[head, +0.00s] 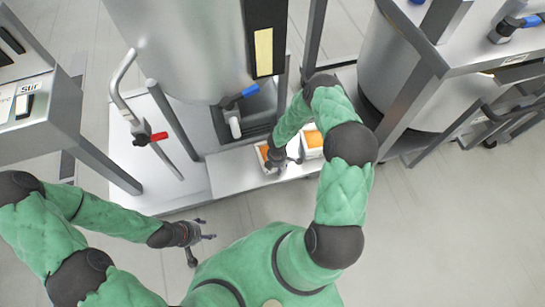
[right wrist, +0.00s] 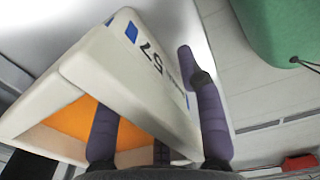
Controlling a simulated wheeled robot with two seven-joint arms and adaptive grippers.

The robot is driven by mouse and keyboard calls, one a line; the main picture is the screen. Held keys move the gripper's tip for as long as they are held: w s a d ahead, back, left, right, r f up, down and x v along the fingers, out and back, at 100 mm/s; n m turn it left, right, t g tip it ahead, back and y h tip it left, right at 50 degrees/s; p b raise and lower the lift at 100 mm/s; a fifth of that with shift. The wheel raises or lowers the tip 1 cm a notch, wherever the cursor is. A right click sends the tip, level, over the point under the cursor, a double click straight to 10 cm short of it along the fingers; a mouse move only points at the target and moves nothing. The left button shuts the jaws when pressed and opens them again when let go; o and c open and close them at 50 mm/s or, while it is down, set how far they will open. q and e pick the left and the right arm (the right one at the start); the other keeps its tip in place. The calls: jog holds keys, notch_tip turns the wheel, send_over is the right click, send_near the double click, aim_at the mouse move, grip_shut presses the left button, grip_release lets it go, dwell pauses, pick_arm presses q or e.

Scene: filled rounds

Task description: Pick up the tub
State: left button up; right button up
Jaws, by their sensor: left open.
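A white tub (right wrist: 128,68) with orange contents fills the left of the right wrist view. Its outer wall has blue marks and the number 57. In the head view, the tub (head: 263,154) stands on the low metal shelf, partly hidden by my right gripper (head: 279,158). My right gripper (right wrist: 158,120) looks open and straddles the tub wall. One finger is inside, over the orange contents, and the other is outside. I cannot tell whether either finger touches the wall. My left gripper (head: 205,230) is open and empty, over the floor, well away from the tub.
A second white tub with orange contents (head: 312,141) stands just right of the first. Behind are a large steel vessel (head: 180,50) and a dark recess with a blue-handled valve (head: 243,96). A red-handled tap (head: 150,137) is at the left. The floor in front is clear.

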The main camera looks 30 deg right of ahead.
grip_shut()
jog(key=shift+w+r, duration=0.1)
